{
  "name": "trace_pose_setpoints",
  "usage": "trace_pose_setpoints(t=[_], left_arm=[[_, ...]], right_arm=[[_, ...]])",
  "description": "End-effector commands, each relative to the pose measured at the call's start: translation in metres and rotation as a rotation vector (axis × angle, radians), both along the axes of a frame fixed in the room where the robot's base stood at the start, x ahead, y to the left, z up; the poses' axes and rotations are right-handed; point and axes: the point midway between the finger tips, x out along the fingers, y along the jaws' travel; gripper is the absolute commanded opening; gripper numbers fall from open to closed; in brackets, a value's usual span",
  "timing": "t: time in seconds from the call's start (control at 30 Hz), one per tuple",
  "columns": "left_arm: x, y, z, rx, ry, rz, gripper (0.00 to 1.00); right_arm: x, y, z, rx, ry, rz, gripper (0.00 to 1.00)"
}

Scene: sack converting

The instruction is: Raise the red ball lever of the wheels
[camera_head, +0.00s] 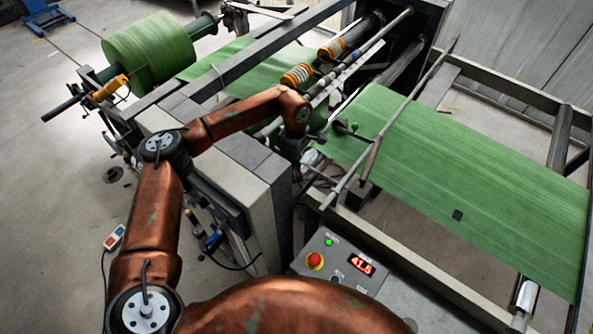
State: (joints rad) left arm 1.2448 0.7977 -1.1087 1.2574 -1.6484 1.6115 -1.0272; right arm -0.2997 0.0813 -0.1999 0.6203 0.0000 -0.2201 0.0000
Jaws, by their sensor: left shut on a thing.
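My left gripper (307,168) points down beside the near edge of the green woven web, next to the machine frame. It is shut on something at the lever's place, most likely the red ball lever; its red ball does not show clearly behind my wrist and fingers. Two orange-and-white wheels (297,75) (331,48) sit on the rollers just beyond my wrist. My right gripper does not show.
A control panel (337,262) with a red stop button (315,260) and a red display stands close in front. A long rod (395,128) crosses the green web (450,170). A green roll (150,52) hangs at the back left.

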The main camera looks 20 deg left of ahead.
Motion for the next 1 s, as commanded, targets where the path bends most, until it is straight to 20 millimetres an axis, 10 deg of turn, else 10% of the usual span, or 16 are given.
trace_pose_setpoints(t=[0.13,1.0], left_arm=[[-0.0015,0.0080,-0.0231,0.014,0.009,0.001,0.00],[0.0013,0.0140,-0.0222,0.016,0.005,0.011,0.00]], right_arm=[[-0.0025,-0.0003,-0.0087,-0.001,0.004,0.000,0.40],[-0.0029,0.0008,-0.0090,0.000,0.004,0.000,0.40]])
